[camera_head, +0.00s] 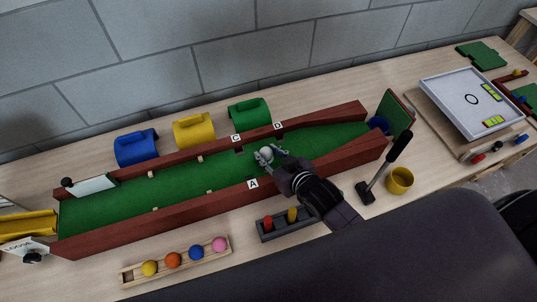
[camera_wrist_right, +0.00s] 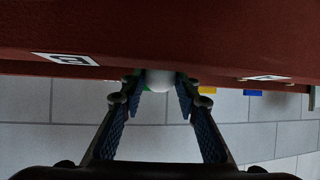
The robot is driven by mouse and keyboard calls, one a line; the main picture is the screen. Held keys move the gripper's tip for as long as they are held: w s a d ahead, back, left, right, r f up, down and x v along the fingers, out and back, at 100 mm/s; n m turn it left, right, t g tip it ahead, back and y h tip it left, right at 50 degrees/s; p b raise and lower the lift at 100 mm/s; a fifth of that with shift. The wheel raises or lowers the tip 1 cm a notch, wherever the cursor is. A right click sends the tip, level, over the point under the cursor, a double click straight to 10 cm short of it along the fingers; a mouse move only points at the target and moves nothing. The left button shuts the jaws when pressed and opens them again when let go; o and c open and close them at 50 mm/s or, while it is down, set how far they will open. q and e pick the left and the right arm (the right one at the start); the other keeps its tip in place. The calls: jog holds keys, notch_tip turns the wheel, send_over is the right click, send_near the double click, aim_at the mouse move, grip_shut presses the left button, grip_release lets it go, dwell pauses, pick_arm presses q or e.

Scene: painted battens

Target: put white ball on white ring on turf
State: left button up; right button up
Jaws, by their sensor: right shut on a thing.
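My right gripper (camera_head: 269,155) reaches over the near red wall of the long trough and is shut on the white ball (camera_head: 265,152). In the right wrist view the white ball (camera_wrist_right: 160,81) sits between the two fingertips, partly hidden by them. The green turf (camera_head: 190,181) lines the trough floor. The ball is over the turf, and I cannot tell whether it touches it. I make out no white ring on the turf; the gripper and arm hide part of the floor. My left gripper is not in view.
Red side walls (camera_head: 165,213) border the trough, with small wooden pegs on the turf. Blue (camera_head: 136,148), yellow (camera_head: 194,131) and green (camera_head: 249,113) holders stand behind. A rack of coloured balls (camera_head: 175,262), a mallet (camera_head: 386,168) and a yellow cup (camera_head: 399,181) are in front.

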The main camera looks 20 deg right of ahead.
jog(key=shift+f, duration=0.2)
jog(key=o, duration=1.1)
jog(key=v, duration=1.2)
